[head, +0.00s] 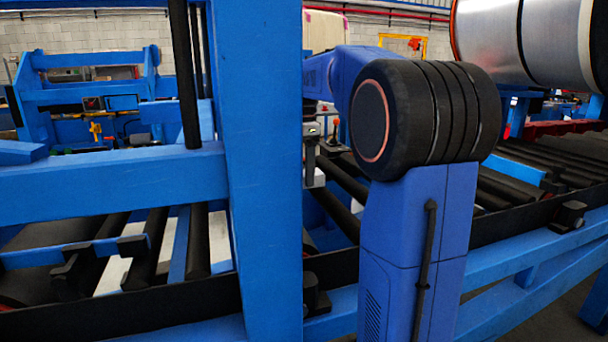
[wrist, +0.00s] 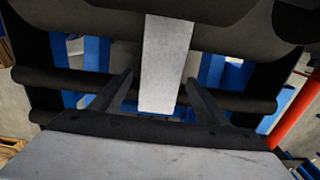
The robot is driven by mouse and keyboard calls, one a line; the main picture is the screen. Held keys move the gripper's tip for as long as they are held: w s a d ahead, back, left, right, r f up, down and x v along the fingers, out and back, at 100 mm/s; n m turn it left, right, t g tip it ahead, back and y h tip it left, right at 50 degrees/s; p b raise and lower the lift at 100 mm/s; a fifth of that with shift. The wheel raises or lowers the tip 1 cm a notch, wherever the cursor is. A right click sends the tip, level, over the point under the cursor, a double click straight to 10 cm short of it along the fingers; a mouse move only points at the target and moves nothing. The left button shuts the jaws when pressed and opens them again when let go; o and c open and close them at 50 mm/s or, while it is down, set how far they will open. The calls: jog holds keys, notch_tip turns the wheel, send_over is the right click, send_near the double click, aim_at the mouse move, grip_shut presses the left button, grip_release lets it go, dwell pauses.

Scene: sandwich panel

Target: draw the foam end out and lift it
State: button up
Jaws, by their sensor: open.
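In the wrist view a pale grey-white strip, which looks like the foam end (wrist: 166,60), hangs down the middle from a dark roller or bar above. My gripper (wrist: 159,78) is open, with one dark finger on each side of the strip. A gap shows between each finger and the strip, so neither appears to touch it. How deep the strip sits between the fingers I cannot tell. In the head view my arm fills the middle right; my gripper and the foam end cannot be made out there.
Dark rollers (wrist: 75,82) cross behind the strip, with blue frame parts beyond. In the head view a blue post (head: 268,180) and crossbeam (head: 110,185) stand close on the left. A metal coil (head: 545,40) hangs at upper right. An orange-red pipe (wrist: 296,108) is at the wrist view's right.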

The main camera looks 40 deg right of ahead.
jog(key=shift+f, duration=0.55)
jog(key=shift+c, duration=0.4)
jog(key=c, duration=1.1)
jog(key=shift+o, duration=0.2)
jog(key=shift+d, duration=0.1)
